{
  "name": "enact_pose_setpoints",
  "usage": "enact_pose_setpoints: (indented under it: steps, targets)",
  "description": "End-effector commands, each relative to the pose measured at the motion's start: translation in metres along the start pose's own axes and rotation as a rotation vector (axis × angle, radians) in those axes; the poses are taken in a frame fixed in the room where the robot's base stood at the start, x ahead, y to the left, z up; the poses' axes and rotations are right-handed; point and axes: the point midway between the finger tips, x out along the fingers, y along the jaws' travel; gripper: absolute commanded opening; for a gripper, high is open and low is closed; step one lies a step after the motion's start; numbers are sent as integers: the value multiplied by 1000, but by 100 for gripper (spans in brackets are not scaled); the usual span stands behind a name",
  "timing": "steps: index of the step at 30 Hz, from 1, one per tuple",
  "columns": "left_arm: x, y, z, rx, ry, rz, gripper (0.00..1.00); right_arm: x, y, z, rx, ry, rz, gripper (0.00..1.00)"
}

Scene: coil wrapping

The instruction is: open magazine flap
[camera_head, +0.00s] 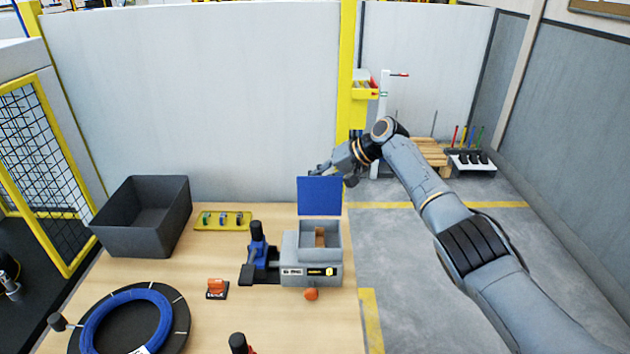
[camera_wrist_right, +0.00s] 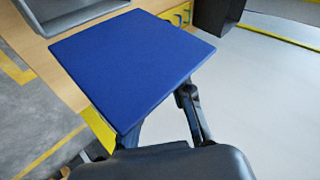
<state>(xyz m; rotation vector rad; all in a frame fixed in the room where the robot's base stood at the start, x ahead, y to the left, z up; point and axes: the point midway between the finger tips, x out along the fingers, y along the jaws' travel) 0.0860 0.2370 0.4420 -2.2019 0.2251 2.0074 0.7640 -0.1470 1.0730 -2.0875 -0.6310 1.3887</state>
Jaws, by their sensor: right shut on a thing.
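The magazine (camera_head: 312,272) is a grey box at the right edge of the table. Its blue flap (camera_head: 320,196) stands raised above the box, and the top is open with a brown piece (camera_head: 320,237) visible inside. In the right wrist view the flap (camera_wrist_right: 133,66) fills the upper middle as a flat blue panel. My right gripper (camera_head: 334,174) is at the flap's upper edge, shut on it; the flap hides part of the fingers. In the right wrist view a finger (camera_wrist_right: 192,110) shows beside the flap's edge. My left gripper is not in view.
A dark grey bin (camera_head: 143,222) and a yellow tray (camera_head: 223,221) stand to the left. A blue clamp device (camera_head: 258,250) adjoins the magazine. A blue coil (camera_head: 95,318) on a black disc, an orange-red block (camera_head: 217,288) and an orange knob (camera_head: 311,294) are nearer. Floor lies right of the table.

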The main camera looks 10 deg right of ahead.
Motion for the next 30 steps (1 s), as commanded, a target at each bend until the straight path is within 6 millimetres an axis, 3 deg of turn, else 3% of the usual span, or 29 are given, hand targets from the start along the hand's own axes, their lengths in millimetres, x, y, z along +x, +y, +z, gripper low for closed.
enact_pose_setpoints:
  steps: [1, 2, 6, 14, 19, 23, 30]
  targets:
    - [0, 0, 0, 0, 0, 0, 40, -7, 4, -6, 1, 18, 7, 0]
    - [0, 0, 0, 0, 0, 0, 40, -6, 4, -6, 1, 18, 7, 20]
    - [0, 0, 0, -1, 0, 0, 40, -6, 3, -5, 2, 14, 6, 43]
    - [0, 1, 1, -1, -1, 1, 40, -3, 2, -2, 1, 7, 4, 43]
    - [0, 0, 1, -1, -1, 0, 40, -12, 2, -2, 0, 8, 2, 43]
    - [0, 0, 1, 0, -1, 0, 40, -32, 4, -2, 0, 10, 4, 43]
    - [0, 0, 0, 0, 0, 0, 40, -87, 6, -3, 2, 14, 4, 43]
